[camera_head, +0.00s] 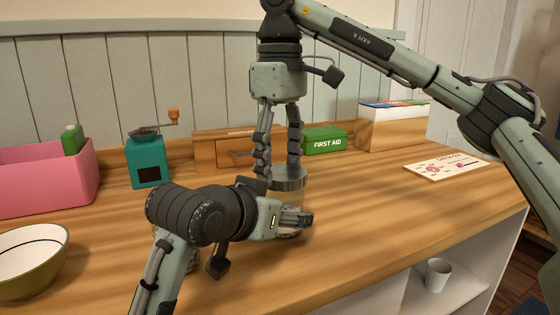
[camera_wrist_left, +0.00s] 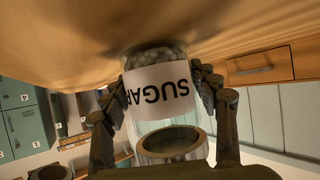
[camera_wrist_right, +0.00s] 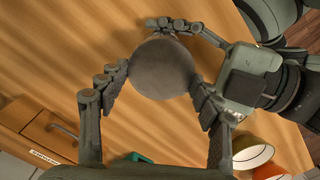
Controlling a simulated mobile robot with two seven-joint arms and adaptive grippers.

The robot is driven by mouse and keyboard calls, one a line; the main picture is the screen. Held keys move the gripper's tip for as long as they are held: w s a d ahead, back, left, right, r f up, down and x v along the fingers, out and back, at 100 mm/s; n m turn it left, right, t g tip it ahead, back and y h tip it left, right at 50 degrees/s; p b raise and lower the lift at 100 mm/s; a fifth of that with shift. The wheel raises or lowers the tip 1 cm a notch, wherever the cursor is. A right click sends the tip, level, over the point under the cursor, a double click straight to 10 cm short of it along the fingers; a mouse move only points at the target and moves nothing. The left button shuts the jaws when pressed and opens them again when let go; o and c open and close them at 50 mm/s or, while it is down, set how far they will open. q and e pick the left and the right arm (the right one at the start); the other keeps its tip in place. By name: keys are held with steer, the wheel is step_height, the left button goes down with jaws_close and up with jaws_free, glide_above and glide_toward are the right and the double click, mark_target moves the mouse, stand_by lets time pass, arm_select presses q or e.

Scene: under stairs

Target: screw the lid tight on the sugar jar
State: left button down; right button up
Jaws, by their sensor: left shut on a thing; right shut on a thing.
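The sugar jar (camera_head: 289,199) is clear glass and stands upright on the wooden counter. Its white SUGAR label (camera_wrist_left: 160,92) shows upside down in the left wrist view, with pale contents at the base. My left gripper (camera_head: 297,219) is shut on the jar's body from the side, low down. The round grey lid (camera_head: 288,178) is at the jar's top; its flat face fills the middle of the right wrist view (camera_wrist_right: 162,68). My right gripper (camera_head: 279,168) points down from above, shut with its fingers on the lid's rim. The thread is hidden, so I cannot tell how tight the lid is.
Behind stand a pink bin (camera_head: 45,185), a teal grinder (camera_head: 147,165), a wooden drawer box (camera_head: 225,152), a green first aid box (camera_head: 325,141) and a file box (camera_head: 395,130). A bowl (camera_head: 35,275) is at front left. A card (camera_head: 449,167) lies right; counter between is clear.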

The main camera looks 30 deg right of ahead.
steer(key=o, duration=1.9)
steer(key=shift+o, duration=0.3)
steer(key=shift+o, duration=1)
steer(key=shift+r, duration=3.05)
